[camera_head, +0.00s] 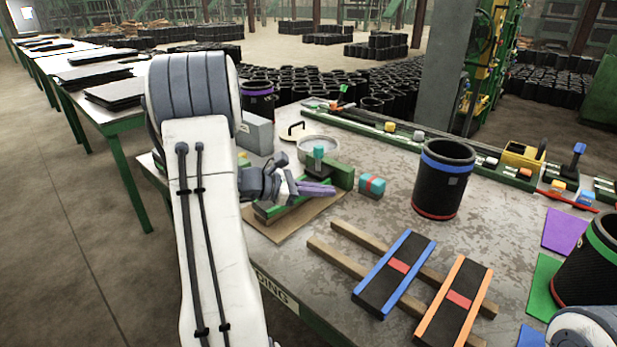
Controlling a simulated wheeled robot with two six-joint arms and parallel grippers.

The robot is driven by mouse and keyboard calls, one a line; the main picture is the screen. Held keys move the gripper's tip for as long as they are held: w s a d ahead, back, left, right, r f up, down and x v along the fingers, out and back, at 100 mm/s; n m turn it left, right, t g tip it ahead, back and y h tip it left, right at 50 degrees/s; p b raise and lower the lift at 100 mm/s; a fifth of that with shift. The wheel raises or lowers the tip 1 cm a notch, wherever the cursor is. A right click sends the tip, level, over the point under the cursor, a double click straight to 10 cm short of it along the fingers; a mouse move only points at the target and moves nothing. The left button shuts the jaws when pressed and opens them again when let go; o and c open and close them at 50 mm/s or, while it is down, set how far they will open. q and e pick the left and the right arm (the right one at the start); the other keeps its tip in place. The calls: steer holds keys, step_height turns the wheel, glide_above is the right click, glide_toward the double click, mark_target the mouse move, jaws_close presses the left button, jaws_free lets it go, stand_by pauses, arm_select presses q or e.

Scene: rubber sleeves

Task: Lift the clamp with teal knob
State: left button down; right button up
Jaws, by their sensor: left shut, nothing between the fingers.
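The green clamp (343,176) with the teal knob (318,153) stands on a brown board (283,231) near the left edge of the table. My left gripper (326,189) reaches in from the left, low over the clamp. Its purple-tinted fingers are shut with nothing between them, in front of the clamp's body and below the knob. I cannot tell whether they touch the clamp. The gripper hides part of the clamp's middle. My right gripper is out of view; only a piece of my right arm shows at the lower right corner.
A teal box with a red band (371,185) sits right of the clamp. A grey block (256,134) and a round pan (318,147) are behind. A black sleeve with a blue band (443,180) stands further right. Blue-edged (394,272) and orange-edged (455,303) strips lie across wooden bars in front.

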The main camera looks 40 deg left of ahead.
arm_select(q)
steer(key=s+a+n+t+y, duration=0.1)
steer(key=a+n, duration=0.1)
steer(key=a, duration=0.3)
steer(key=s+a+f+n+t+y+b, duration=0.1)
steer(key=a+n+y, duration=0.1)
steer(key=a, duration=0.3)
steer(key=s+a+f+n+t+y, duration=0.1)
steer(key=a+n+t+y, duration=0.1)
steer(key=a, duration=0.3)
steer(key=shift+s, duration=0.35)
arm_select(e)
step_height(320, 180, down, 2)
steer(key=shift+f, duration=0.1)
arm_select(q)
glide_toward(320, 160)
steer(key=f, duration=0.1)
steer(key=w+f, duration=0.2)
steer(key=shift+a+f, duration=0.2)
steer(key=shift+a, duration=0.1)
steer(key=shift+w+d+r, duration=0.15)
steer(key=shift+w+r, duration=0.45)
steer(key=shift+w, duration=0.25)
steer(key=shift+w+d+r, duration=0.15)
steer(key=shift+w+r, duration=0.45)
steer(key=shift+w, duration=0.2)
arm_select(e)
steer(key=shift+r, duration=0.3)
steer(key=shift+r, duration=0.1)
